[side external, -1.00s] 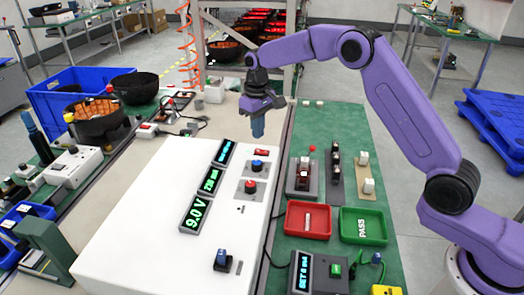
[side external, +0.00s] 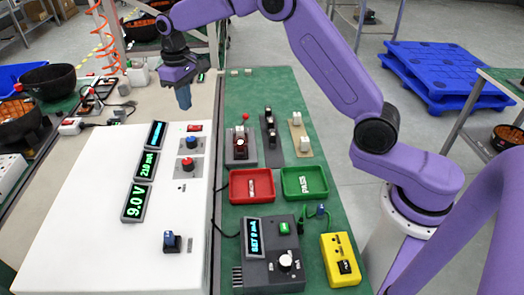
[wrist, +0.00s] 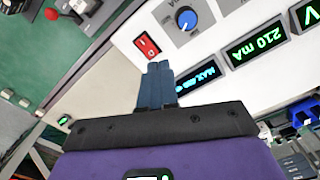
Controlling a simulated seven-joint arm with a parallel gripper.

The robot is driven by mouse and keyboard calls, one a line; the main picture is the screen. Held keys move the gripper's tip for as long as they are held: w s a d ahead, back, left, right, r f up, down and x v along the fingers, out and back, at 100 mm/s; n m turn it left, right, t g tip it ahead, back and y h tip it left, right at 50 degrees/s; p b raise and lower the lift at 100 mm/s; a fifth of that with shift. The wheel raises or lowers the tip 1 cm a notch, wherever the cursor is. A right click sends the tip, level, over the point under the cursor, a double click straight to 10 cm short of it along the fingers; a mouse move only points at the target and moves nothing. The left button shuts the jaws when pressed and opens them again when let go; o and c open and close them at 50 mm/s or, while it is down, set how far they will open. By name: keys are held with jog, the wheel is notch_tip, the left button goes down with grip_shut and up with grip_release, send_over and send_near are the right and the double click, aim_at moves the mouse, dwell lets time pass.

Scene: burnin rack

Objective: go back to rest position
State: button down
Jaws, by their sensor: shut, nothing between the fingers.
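My gripper (side external: 184,97) hangs over the far end of the white power supply box (side external: 95,215), near its far right corner, with blue fingers pointing down. The fingers are together and nothing is between them. In the wrist view the closed fingers (wrist: 157,85) show above the white panel, close to a red rocker switch (wrist: 147,45) and a blue knob (wrist: 187,19). The gripper is clear of the panel and touches nothing that I can see.
Right of the box, a green mat holds a red tray (side external: 252,199), a green PASS tray (side external: 318,195), a toggle fixture (side external: 241,146), a dark load unit (side external: 270,275) and a yellow meter (side external: 340,258). Displays (side external: 137,202) read 9.0 V and 210 mA. Black bowls (side external: 47,80) stand at far left.

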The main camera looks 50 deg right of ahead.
jog(key=s+a+r+n, duration=0.1)
jog(key=s+r+n, duration=0.1)
jog(key=s, duration=0.9)
jog(key=s+a+r+n, duration=0.1)
jog(key=s+r+n, duration=0.2)
jog(key=s, duration=0.8)
jog(key=s+d+f+n, duration=0.1)
jog(key=s+d, duration=0.4)
jog(key=s, duration=0.5)
jog(key=s+d+f+n, duration=0.2)
jog(key=s+d+n, duration=0.1)
jog(key=s, duration=0.7)
jog(key=shift+s+d+f, duration=0.15)
jog(key=shift+s+d, duration=0.15)
jog(key=shift+d, duration=0.55)
jog(key=shift+w, duration=0.1)
